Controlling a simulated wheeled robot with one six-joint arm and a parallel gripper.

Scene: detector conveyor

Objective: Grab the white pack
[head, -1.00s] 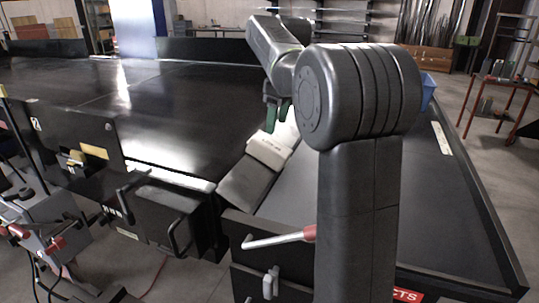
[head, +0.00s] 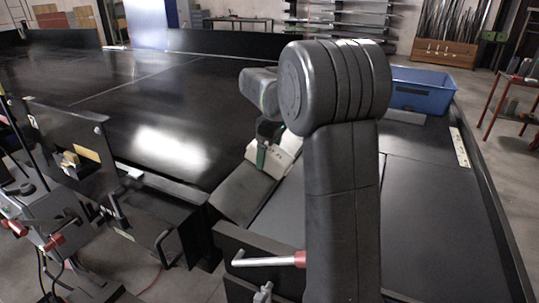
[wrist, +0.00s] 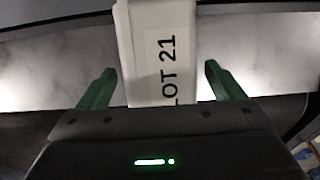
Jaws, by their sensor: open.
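The white pack (head: 284,150) lies at the upper end of the dark sloped chute (head: 240,192), partly hidden behind my gripper. In the wrist view the white pack (wrist: 152,50) shows a label reading "LOT 21" and lies between my two green fingers. My gripper (head: 262,158) is open, with its fingers pointing down at the pack. In the wrist view my gripper (wrist: 158,85) has one finger on each side of the pack, with a visible gap on both sides.
A blue bin (head: 422,92) stands at the back right of the black table (head: 430,215). A wide black conveyor (head: 130,95) lies to the left. A lever with a red grip (head: 270,260) sticks out at the front. Bare black surface lies right of my arm.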

